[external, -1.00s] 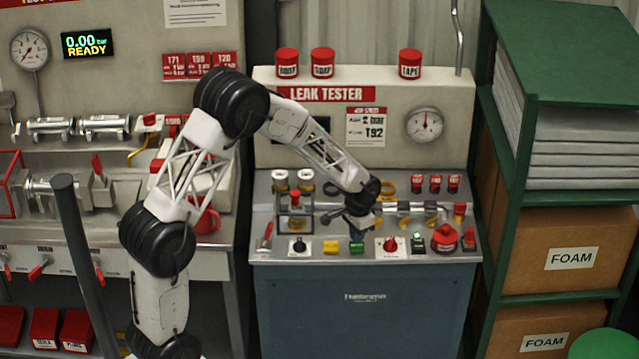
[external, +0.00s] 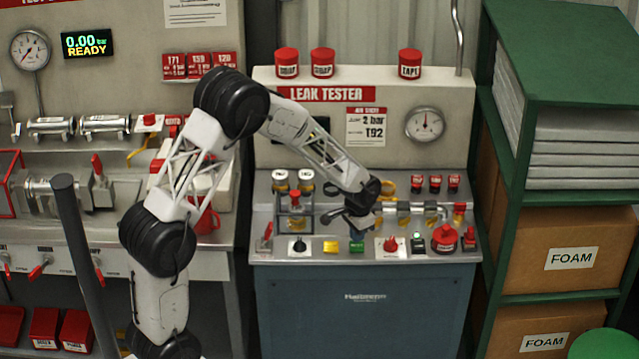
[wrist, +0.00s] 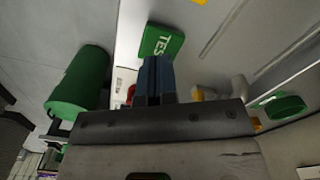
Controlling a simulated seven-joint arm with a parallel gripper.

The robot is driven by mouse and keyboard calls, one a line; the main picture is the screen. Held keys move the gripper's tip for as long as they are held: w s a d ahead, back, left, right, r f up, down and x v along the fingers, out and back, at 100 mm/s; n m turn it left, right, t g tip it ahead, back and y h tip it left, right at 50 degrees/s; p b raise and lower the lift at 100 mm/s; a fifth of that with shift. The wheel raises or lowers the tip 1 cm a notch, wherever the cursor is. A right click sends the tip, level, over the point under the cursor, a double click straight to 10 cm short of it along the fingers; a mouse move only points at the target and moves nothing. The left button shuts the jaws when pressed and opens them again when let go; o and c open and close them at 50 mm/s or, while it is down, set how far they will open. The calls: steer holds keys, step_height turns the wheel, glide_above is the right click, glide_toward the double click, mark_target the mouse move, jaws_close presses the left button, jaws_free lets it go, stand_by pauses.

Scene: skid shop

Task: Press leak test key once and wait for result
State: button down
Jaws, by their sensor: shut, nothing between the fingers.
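The green key (external: 356,247) sits on the sloping front panel of the leak tester (external: 440,160). In the wrist view the green key (wrist: 161,42) shows part of the word TEST, just beyond my fingertips. My gripper (external: 352,222) is shut and empty, just above and behind the key in the external view. In the wrist view its blue fingers (wrist: 154,78) are together and point toward the key. I cannot tell the exact gap; no contact is visible. The tester's dark display (external: 321,124) is mostly hidden by my arm.
A yellow key (external: 330,247) and a black knob (external: 298,246) are left of the green key. A red knob (external: 390,244) and a red mushroom button (external: 445,238) are right. Pipe fittings (external: 403,210) stand behind. The left bench display (external: 87,43) reads 0.00 READY.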

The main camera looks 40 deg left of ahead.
mark_target(357, 246)
steer(key=shift+f, duration=1.45)
stand_by(1.1)
steer(key=shift+r, duration=4)
steer(key=shift+r, duration=0.1)
